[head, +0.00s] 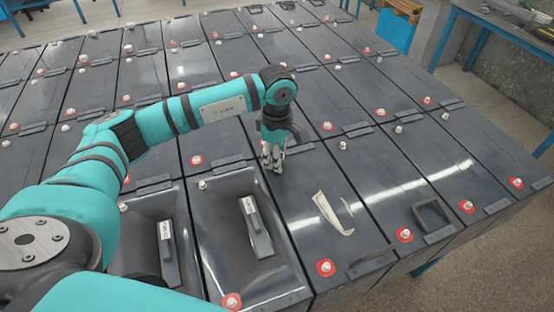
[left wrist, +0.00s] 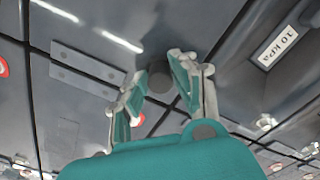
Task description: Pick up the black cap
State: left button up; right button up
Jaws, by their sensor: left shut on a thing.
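My left gripper (head: 272,165) points down at the top of a dark battery near the middle of the head view. In the left wrist view its two fingers (left wrist: 156,85) are closed around a small dark round thing, the black cap (left wrist: 160,76). The cap shows only partly between the fingertips, close against the dark battery surface, and I cannot tell whether it is lifted clear. In the head view the fingers hide the cap. My right gripper is not in view.
Rows of dark batteries (head: 395,185) fill the area, with white terminals on red rings, such as one terminal (head: 326,267). Two recessed lids hold labelled handles, one (head: 255,225) near the gripper. A loose black frame (head: 433,215) lies at right. Blue benches stand behind.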

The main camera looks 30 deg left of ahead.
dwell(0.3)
pick_arm(q)
jog(key=shift+r+b, duration=0.4)
jog(key=shift+r, duration=0.1)
notch_tip(320, 180, up, 2)
jog(key=shift+b, duration=0.6)
jog(key=s+b, duration=0.1)
jog(key=s, duration=0.4)
jog(key=s+r+b, duration=0.1)
jog(key=s+b, duration=0.1)
jog(key=s, duration=0.2)
jog(key=s+b, duration=0.1)
jog(key=s, duration=0.4)
jog(key=shift+s+d+r+b, duration=0.35)
jog(key=shift+d+b, duration=0.05)
jog(key=shift+s+r, duration=0.15)
jog(key=shift+s, duration=0.55)
jog(key=shift+o, duration=0.9)
grip_shut()
jog(key=shift+r, duration=0.6)
